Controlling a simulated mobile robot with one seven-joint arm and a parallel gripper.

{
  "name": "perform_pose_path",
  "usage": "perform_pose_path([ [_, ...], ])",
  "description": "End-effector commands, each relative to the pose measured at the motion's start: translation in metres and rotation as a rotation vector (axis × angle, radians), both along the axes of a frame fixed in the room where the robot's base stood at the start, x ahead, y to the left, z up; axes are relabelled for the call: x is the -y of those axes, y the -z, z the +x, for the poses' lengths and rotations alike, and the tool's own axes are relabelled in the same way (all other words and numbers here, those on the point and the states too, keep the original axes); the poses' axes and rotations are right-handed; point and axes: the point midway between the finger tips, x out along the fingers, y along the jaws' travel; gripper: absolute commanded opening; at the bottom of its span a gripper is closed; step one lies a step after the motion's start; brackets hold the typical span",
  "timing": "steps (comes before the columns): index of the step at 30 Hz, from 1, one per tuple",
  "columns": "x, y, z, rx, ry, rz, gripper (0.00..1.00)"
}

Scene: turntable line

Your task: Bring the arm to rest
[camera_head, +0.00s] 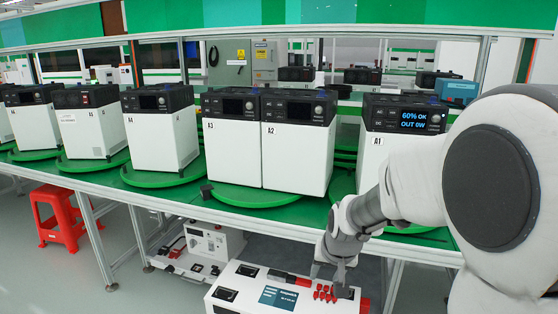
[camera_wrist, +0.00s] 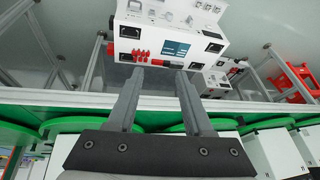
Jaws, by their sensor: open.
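My gripper (camera_head: 331,277) hangs low at the end of my arm, in front of the table edge and above a white test box (camera_head: 258,292). The box has red connectors on its top, close to the fingertips in the head view. In the wrist view my gripper (camera_wrist: 160,74) has its two grey fingers apart with nothing between them. The white box (camera_wrist: 165,30) lies beyond the fingertips there, upside down in the picture. I cannot tell whether the fingers touch it.
White units with black tops stand on green turntables along the table, including A2 (camera_head: 295,152) and A1 (camera_head: 392,140), whose screen reads "60% OK OUT 0W". Another white box (camera_head: 205,246) sits below the table. A red stool (camera_head: 62,214) stands at the left.

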Motion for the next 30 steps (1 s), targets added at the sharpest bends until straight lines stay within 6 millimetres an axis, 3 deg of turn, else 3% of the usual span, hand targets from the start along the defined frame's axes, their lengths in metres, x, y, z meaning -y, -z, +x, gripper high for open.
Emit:
perform_pose_path([
  [3,0.005,-0.036,-0.029,0.018,-0.022,-0.005,0.51],
  [12,0.018,-0.094,-0.109,0.043,-0.076,-0.04,0.51],
  [18,0.025,-0.115,-0.166,0.06,-0.107,-0.075,0.51],
  [28,0.035,-0.123,-0.239,0.076,-0.137,-0.131,0.51],
  [30,0.035,-0.149,-0.236,0.07,-0.138,-0.129,0.51],
])
